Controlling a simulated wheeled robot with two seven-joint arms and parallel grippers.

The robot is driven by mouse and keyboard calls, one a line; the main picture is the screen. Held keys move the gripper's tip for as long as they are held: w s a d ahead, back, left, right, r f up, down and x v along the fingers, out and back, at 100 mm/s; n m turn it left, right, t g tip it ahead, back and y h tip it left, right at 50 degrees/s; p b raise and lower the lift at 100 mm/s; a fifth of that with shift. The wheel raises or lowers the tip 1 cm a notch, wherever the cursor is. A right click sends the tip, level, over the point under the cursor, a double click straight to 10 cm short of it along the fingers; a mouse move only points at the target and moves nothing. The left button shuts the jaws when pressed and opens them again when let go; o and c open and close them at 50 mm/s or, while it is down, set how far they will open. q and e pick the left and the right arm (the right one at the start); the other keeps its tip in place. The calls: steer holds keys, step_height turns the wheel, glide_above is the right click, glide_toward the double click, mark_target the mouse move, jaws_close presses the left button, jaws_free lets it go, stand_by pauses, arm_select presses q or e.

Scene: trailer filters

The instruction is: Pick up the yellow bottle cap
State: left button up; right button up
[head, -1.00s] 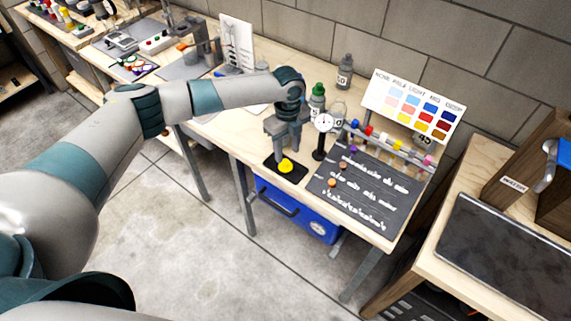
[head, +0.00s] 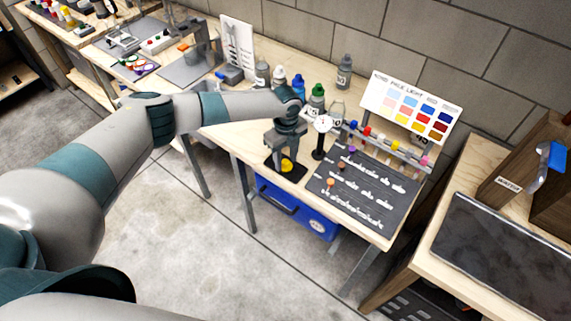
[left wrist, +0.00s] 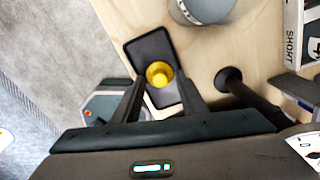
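The yellow bottle cap (head: 287,165) sits on a small black pad (head: 296,174) near the front edge of the workbench. My left gripper (head: 285,157) points down over it, and its fingers partly cover the cap from above. In the left wrist view the cap (left wrist: 159,74) lies between the two spread fingers of my left gripper (left wrist: 160,84), with a gap visible on each side. The gripper is open and holds nothing. My right gripper is not in view.
A dial gauge on a stand (head: 322,124) is close to the right of the gripper. Several bottles, one with a green cap (head: 318,90), stand behind it. A dark board (head: 365,187) with small pegs lies to the right. A blue bin (head: 293,212) is under the bench.

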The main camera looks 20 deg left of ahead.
mark_target(286, 162)
arm_select(q)
jaws_close()
steer(key=shift+r+b, duration=0.55)
steer(key=shift+r, duration=0.25)
step_height(286, 162, up, 2)
steer(key=shift+s+d+r+b, duration=0.1)
steer(key=shift+r+b, duration=0.15)
steer(key=shift+b, duration=0.4)
steer(key=s+d+r+b, duration=0.1)
steer(key=s+d+r, duration=0.1)
steer(key=s, duration=0.3)
steer(key=s+d+r+b, duration=0.2)
steer(key=s+r, duration=0.3)
steer(key=shift+s+d, duration=0.25)
steer(key=shift+d, duration=0.05)
